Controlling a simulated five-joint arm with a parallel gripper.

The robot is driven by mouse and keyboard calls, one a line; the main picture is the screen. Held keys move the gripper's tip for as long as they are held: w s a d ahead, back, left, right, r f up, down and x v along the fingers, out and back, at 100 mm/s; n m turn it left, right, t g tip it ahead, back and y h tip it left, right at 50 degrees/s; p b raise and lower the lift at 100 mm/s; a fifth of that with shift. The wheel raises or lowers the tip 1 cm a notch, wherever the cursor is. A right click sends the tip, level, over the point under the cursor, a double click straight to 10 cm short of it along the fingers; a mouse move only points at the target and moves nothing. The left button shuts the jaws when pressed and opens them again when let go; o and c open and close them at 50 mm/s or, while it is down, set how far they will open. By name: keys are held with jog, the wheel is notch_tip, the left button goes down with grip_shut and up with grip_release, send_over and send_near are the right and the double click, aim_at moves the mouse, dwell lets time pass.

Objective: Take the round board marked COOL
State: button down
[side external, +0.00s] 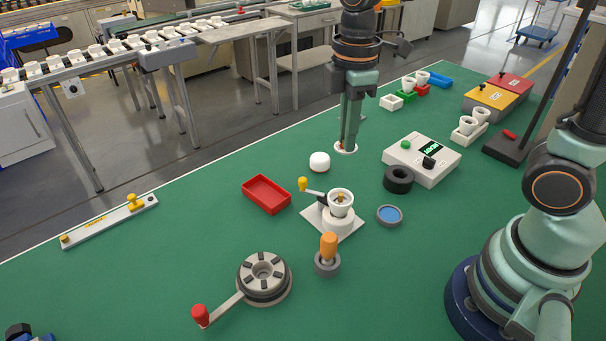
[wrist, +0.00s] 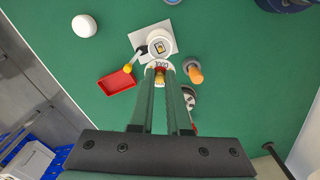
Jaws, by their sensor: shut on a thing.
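My gripper (side external: 347,143) points straight down above the green bench, its two long green fingers close together. It is shut on a small white round board (side external: 341,150), held flat at the fingertips. In the wrist view the board (wrist: 160,64) shows between the fingertips, with dark lettering on its rim that is too small to read surely. A brass-coloured part shows at its middle. In the side view I cannot tell whether the board is clear of the bench.
A white cup fixture (side external: 336,222) with a yellow-knobbed lever stands nearer the camera. Around it are a red tray (side external: 266,194), a white dome (side external: 319,161), a black ring (side external: 398,180), a meter box (side external: 423,166) and an orange-handled tool (side external: 328,247).

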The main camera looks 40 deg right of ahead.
notch_tip(320, 180, up, 12)
dwell(0.9)
